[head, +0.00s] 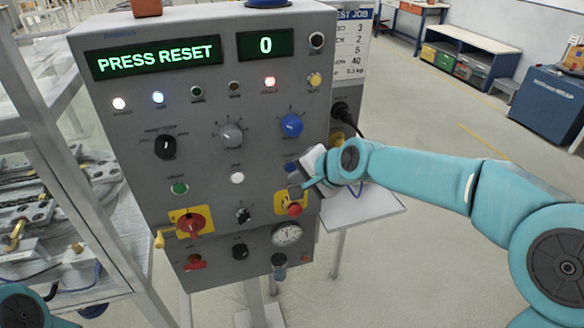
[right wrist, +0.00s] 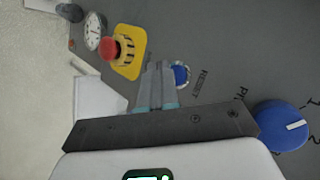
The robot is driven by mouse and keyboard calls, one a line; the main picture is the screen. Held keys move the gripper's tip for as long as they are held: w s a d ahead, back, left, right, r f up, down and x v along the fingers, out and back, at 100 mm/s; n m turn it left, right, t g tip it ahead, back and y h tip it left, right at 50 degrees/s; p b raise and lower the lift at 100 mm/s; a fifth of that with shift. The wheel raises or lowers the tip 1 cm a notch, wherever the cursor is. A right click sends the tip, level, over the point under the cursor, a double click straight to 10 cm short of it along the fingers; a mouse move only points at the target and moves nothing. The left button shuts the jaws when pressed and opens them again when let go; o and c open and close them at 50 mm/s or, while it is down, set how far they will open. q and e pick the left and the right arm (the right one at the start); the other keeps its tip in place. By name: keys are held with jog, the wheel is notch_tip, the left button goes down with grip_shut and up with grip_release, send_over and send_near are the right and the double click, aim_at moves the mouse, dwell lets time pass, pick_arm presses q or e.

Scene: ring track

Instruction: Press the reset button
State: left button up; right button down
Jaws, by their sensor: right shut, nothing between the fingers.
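The grey control panel (head: 205,125) fills the left and middle of the head view, and its display (head: 158,57) reads "PRESS RESET". The blue reset button (head: 291,167) is partly hidden by my right gripper (head: 302,185). In the right wrist view the blue button (right wrist: 181,76) sits beside the label "RESET". My right gripper (right wrist: 159,68) is shut and empty, with its fingertips just left of the button in that view. I cannot tell whether they touch the panel. My left gripper is out of view.
A red emergency button on a yellow plate (head: 294,209) is just below my right gripper. A large blue knob (head: 291,125) sits above it. A red switch on yellow (head: 190,222) is lower left. A small white shelf (head: 362,207) stands right of the panel.

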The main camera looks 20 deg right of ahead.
dwell(0.4)
jog(key=shift+w, duration=0.45)
jog(key=shift+w+p, duration=0.35)
jog(key=shift+w, duration=0.05)
dwell(0.5)
jog(key=shift+s, duration=0.85)
jog(key=shift+b, duration=0.3)
jog(key=s, duration=0.5)
jog(key=shift+b, duration=0.4)
